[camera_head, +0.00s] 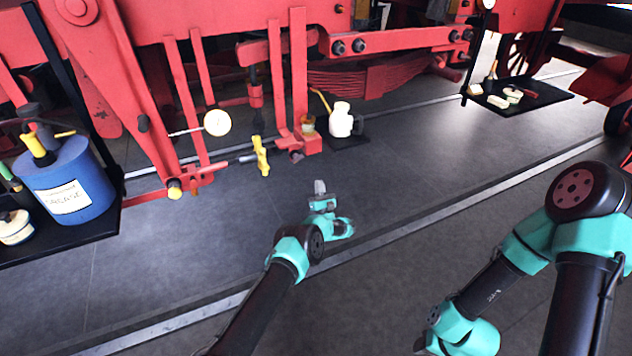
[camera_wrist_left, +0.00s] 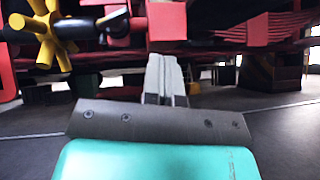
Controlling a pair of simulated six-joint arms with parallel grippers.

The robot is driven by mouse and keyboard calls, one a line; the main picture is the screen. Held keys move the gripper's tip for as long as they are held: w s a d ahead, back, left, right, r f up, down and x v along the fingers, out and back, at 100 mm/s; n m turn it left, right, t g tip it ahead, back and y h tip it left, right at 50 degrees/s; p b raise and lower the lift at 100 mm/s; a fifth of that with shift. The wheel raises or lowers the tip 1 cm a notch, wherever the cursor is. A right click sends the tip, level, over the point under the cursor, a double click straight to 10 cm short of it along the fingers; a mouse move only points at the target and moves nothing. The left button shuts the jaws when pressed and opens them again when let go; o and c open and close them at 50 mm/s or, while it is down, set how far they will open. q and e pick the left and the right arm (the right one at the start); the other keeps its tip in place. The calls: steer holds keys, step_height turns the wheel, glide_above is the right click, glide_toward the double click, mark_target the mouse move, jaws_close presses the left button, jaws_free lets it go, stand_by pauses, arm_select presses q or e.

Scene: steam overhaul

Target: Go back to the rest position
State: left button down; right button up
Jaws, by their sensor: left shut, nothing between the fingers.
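My left gripper (camera_head: 320,188) is in the middle of the head view, above the dark floor, with its fingers together and empty. The left wrist view shows the same closed fingers (camera_wrist_left: 165,78) pointing towards the red undercarriage. My right arm (camera_head: 560,240) comes in at the right of the head view. Its gripper is not clearly visible; the arm's lower end runs off the bottom edge.
A yellow cross-shaped handle (camera_head: 261,156) on a shaft is ahead; it also shows in the left wrist view (camera_wrist_left: 45,32). A white oil can (camera_head: 341,120) stands on a black mat. A blue grease bucket (camera_head: 68,180) stands at left. Floor around my left gripper is clear.

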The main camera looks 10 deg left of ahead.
stand_by(0.4)
arm_select(q)
step_height(320, 180, down, 6)
steer(key=s+a+m+g+h, duration=0.15)
steer(key=m+g+h, duration=0.25)
steer(key=m+h, duration=0.7)
steer(key=s+a+f+m+g+h, duration=0.2)
steer(key=s+f+m+g, duration=0.45)
steer(key=s+m, duration=0.45)
steer(key=s+r+m+g+h, duration=0.1)
steer(key=s+m+g, duration=0.3)
steer(key=s, duration=0.9)
steer(key=s+r+m+g, duration=0.2)
steer(key=s+m+g, duration=0.2)
steer(key=s, duration=0.8)
steer(key=s+a+r+m+g+h, duration=0.1)
steer(key=s+m+g, duration=0.3)
steer(key=s, duration=0.9)
steer(key=shift+s+r+m+g+h, duration=0.35)
steer(key=shift+r+m, duration=0.1)
steer(key=shift+m, duration=0.65)
